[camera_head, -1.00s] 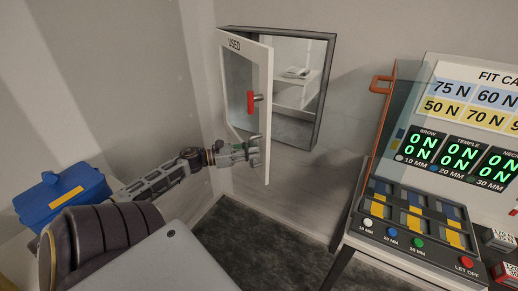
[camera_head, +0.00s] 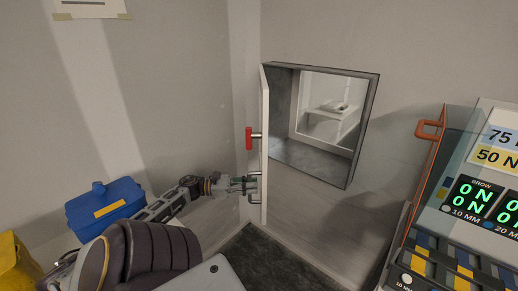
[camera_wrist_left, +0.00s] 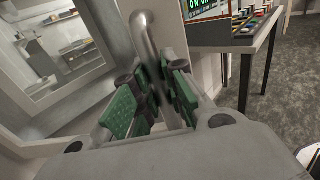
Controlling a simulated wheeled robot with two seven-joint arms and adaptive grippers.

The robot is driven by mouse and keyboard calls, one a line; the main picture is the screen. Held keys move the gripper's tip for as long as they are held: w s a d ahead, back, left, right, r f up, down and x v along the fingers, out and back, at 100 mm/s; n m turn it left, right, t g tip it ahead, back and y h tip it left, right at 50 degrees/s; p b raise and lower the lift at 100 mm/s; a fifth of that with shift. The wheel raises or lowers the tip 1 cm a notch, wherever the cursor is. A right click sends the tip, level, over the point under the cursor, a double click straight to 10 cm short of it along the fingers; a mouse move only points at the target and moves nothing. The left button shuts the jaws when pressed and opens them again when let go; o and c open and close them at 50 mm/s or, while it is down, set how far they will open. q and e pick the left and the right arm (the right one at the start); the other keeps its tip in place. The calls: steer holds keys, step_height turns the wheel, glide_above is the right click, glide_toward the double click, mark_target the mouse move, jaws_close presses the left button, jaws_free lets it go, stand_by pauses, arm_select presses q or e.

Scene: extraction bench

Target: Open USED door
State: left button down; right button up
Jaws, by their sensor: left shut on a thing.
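The USED door (camera_head: 264,150) stands swung open from the wall and shows nearly edge-on in the head view, so its label is hidden. A red handle (camera_head: 249,138) juts from its face. My left gripper (camera_head: 250,185) is at the door's lower part, shut on a metal bar handle. In the left wrist view the green-padded fingers (camera_wrist_left: 158,100) close around this bar handle (camera_wrist_left: 146,40). The grey-framed opening (camera_head: 318,125) in the wall is uncovered, and a small white table shows through it. My right gripper is in neither view.
A blue box (camera_head: 105,207) and a yellow container (camera_head: 18,262) are at the left. The bench with the green displays (camera_head: 480,210) and an orange handle (camera_head: 430,130) stands at the right. Dark carpet (camera_head: 285,262) is free below the opening.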

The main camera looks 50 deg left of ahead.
arm_select(q)
steer(key=shift+s+a, duration=0.3)
steer(key=shift+s, duration=0.1)
steer(key=c, duration=1.5)
jaws_free()
steer(key=shift+o, duration=0.2)
steer(key=shift+r, duration=5)
